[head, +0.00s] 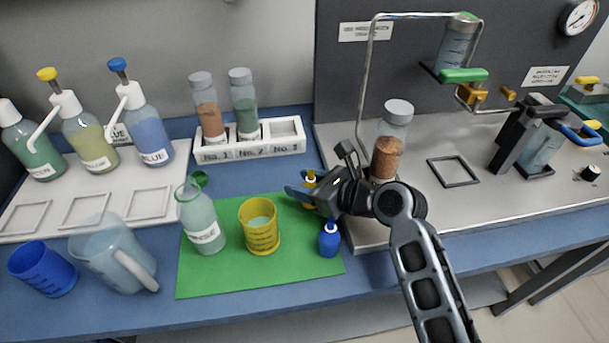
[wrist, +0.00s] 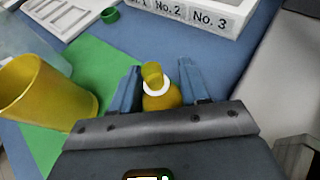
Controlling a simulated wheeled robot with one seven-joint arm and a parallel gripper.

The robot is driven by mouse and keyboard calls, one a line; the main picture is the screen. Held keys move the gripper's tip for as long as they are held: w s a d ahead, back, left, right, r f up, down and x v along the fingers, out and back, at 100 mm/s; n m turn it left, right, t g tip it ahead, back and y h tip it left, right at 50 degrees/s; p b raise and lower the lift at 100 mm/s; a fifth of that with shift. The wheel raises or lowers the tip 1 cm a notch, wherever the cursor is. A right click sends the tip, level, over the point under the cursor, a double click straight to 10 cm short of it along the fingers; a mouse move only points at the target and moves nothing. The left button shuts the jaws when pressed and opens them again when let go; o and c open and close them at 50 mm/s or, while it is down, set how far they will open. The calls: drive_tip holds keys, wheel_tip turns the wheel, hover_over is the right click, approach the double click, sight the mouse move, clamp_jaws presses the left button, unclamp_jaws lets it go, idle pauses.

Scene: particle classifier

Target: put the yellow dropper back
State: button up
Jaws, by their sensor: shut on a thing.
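The yellow dropper (head: 311,177) is a small yellow piece with a white ring. It stands between the fingers of my gripper (head: 302,190) at the right part of the green mat (head: 205,282). In the wrist view the yellow dropper (wrist: 162,98) sits between the two blue fingers of my gripper (wrist: 160,84), which is shut on it. Its lower part is hidden by my gripper in the head view, so I cannot tell whether it touches the mat. A blue dropper (head: 329,240) stands upright at the mat's right edge.
A yellow beaker (head: 259,238) and a rinse bottle (head: 200,220) stand on the mat, left of my gripper. A white numbered rack (head: 270,145) with two capped jars is behind. A metal platform (head: 470,210) with a jar of brown grains (head: 388,155) is at right.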

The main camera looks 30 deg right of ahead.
drive_tip(key=shift+f, duration=0.1)
drive_tip(key=o, duration=1.1)
drive_tip(key=shift+c, duration=0.2)
drive_tip(key=shift+s+d+r, duration=0.1)
drive_tip(key=shift+s+r, duration=0.15)
drive_tip(key=v, duration=1.1)
drive_tip(key=shift+s+d, duration=0.1)
drive_tip(key=shift+s, duration=0.15)
